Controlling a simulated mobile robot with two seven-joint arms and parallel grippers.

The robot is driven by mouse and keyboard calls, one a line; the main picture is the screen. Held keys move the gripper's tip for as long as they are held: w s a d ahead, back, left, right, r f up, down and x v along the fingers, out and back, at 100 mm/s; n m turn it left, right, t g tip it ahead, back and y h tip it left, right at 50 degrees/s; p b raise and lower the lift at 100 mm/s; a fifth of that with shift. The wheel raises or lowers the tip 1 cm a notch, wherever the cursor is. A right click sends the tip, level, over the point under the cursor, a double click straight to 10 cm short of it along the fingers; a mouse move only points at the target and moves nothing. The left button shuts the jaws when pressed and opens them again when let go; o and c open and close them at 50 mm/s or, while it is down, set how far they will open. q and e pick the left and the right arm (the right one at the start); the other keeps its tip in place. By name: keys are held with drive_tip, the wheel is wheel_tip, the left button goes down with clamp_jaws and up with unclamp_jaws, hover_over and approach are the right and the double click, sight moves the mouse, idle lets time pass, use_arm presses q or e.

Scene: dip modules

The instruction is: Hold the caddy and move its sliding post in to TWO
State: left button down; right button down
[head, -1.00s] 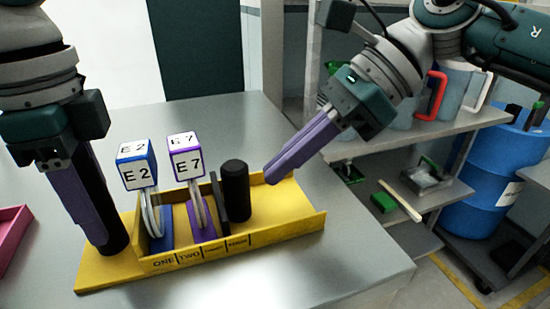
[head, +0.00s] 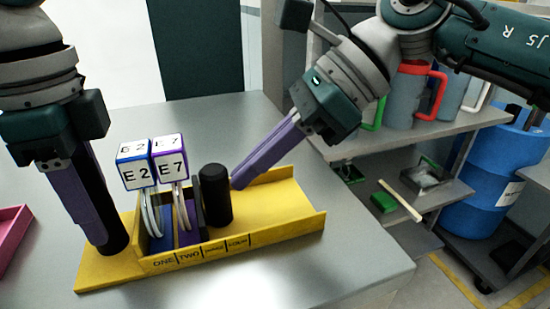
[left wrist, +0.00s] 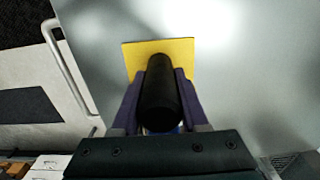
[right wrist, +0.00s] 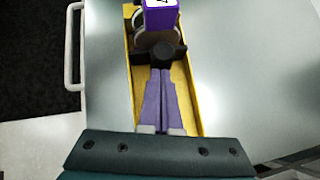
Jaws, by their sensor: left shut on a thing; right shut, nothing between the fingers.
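The yellow caddy (head: 285,208) lies on the table with labels ONE, TWO and two smaller ones along its front. My left gripper (head: 103,238) is shut on the upright black handle (left wrist: 160,95) at the caddy's left end. The sliding post (head: 216,196) is a black cylinder with a dark plate on its left, standing behind the third label, near the right side of TWO. My right gripper (head: 237,185) is shut and empty, its tips against or very near the post's right side; the right wrist view shows the post (right wrist: 163,53) just beyond them.
A blue E2 module (head: 136,165) and a purple E7 module (head: 170,163) stand close together in the caddy, left of the post. The caddy's right part is clear. A pink tray (head: 12,235) lies at the left, and shelves (head: 440,130) stand at the right.

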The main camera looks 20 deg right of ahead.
drive_tip(key=d, duration=0.3)
drive_tip(key=shift+s+d, duration=0.3)
drive_tip(key=shift+s, duration=0.05)
drive_tip(key=v, duration=1)
drive_tip(key=shift+d, duration=0.2)
drive_tip(key=shift+s, duration=0.1)
use_arm(q)
drive_tip(key=shift+c, duration=1.7)
unclamp_jaws()
wheel_tip(320, 180, up, 8)
drive_tip(key=p, duration=0.8)
drive_tip(key=shift+f, duration=0.2)
use_arm(e)
wheel_tip(320, 180, up, 8)
drive_tip(key=shift+r, duration=0.2)
use_arm(q)
drive_tip(key=shift+p, duration=0.3)
